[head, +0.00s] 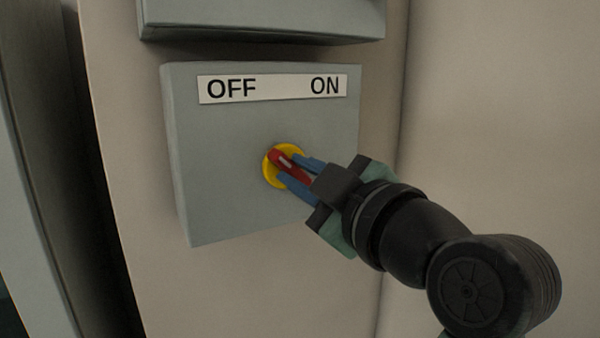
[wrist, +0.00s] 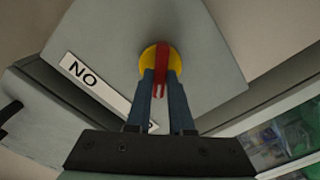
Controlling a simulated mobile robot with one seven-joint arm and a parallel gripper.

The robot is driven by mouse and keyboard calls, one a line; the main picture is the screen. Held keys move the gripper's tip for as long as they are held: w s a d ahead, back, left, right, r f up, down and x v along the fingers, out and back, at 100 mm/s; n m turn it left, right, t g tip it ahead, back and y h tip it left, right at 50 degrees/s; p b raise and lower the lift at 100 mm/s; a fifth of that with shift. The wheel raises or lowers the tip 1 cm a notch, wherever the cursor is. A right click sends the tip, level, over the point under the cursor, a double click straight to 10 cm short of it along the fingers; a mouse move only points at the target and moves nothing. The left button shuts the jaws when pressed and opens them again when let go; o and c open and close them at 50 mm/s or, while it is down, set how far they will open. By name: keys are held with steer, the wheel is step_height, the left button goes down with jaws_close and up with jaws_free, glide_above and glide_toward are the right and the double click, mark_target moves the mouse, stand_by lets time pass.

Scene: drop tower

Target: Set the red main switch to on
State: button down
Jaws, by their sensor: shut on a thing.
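The red main switch (head: 277,156) is a red handle on a round yellow plate (head: 268,175), on the front of a grey box (head: 220,200). A white label (head: 280,89) above it reads OFF at left and ON at right. The handle's upper end leans up and left, toward the OFF side. My gripper (head: 290,167) comes from the lower right, its two blue fingers on either side of the handle and shut on it. In the wrist view the red handle (wrist: 161,62) lies between the fingertips (wrist: 161,80); the fingers partly cover the label.
Another grey box (head: 260,18) is mounted just above on the same pale panel (head: 150,270). A dark gap and a grey edge lie at the far left. A pale wall (head: 500,100) stands at the right. In the wrist view a window-like pane (wrist: 285,140) shows at lower right.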

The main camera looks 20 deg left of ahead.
steer(key=shift+m, duration=0.3)
steer(key=m, duration=0.4)
steer(key=shift+w, duration=0.1)
steer(key=m+p, duration=0.1)
steer(key=m, duration=0.4)
steer(key=shift+d+r, duration=0.1)
steer(key=m+p, duration=0.2)
steer(key=m, duration=0.2)
steer(key=shift+w+m, duration=0.1)
steer(key=shift+m, duration=0.2)
steer(key=shift+m+p, duration=1)
steer(key=shift+m, duration=0.8)
steer(key=shift+d, duration=0.1)
steer(key=c, duration=0.8)
jaws_free()
